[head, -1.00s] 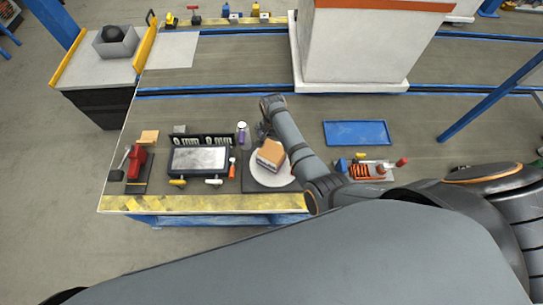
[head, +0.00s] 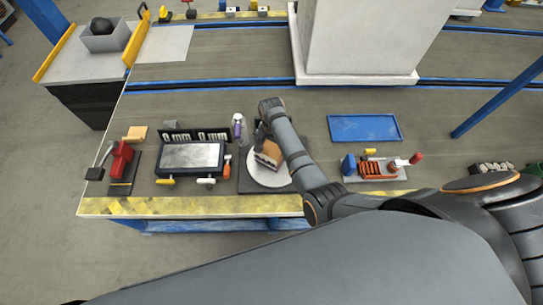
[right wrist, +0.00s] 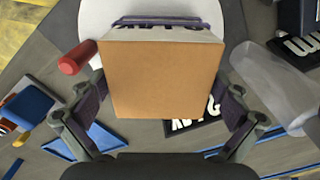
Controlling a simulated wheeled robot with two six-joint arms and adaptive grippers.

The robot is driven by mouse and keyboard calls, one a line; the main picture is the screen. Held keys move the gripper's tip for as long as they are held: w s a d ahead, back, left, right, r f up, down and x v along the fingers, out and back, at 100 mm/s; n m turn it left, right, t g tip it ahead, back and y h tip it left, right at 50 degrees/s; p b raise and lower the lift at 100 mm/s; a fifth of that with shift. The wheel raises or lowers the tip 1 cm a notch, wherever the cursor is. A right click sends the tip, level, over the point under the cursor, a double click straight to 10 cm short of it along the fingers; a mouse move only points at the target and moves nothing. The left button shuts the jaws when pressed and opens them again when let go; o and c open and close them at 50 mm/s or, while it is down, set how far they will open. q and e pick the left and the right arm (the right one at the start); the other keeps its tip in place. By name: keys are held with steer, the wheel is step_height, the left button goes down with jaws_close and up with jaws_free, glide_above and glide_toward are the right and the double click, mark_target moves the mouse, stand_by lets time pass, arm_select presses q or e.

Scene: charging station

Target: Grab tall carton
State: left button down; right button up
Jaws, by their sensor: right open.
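The tall carton (head: 267,156), a brown box with a pale side, sits on a white round plate (head: 262,179) near the front edge of the bench. In the right wrist view the carton (right wrist: 158,78) fills the middle, its plain tan face toward the camera. My right gripper (right wrist: 160,92) is open, with one finger on each side of the carton; I cannot tell whether they touch it. In the head view the right gripper (head: 261,133) is at the carton's far side, and my arm hides part of the carton. My left gripper is not in view.
A display scale (head: 192,156) and a bottle (head: 238,128) stand left of the carton. A blue tray (head: 364,128) and a small tool board (head: 377,168) lie to the right. A large white pillar (head: 362,40) stands behind. The bench is bare around the blue tray.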

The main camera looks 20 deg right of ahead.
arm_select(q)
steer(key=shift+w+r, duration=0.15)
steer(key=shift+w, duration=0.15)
arm_select(e)
steer(key=shift+r, duration=0.15)
steer(key=c, duration=1.1)
steer(key=shift+w+r, duration=0.1)
steer(key=shift+r, duration=0.25)
step_height(320, 180, up, 3)
steer(key=shift+f+p, duration=0.1)
steer(key=shift+p, duration=0.35)
steer(key=s+r, duration=0.1)
steer(key=r, duration=0.1)
steer(key=s+d+r, duration=0.1)
steer(key=s+r, duration=0.1)
steer(key=s+d+r+p, duration=0.1)
steer(key=s+r, duration=0.1)
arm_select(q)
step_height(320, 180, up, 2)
arm_select(e)
steer(key=s+d+r, duration=0.1)
steer(key=s, duration=0.1)
steer(key=s+d+r, duration=0.1)
steer(key=s, duration=0.2)
steer(key=s+d+r, duration=0.1)
steer(key=s, duration=0.2)
steer(key=shift+s+d+r, duration=0.1)
steer(key=shift+r, duration=0.15)
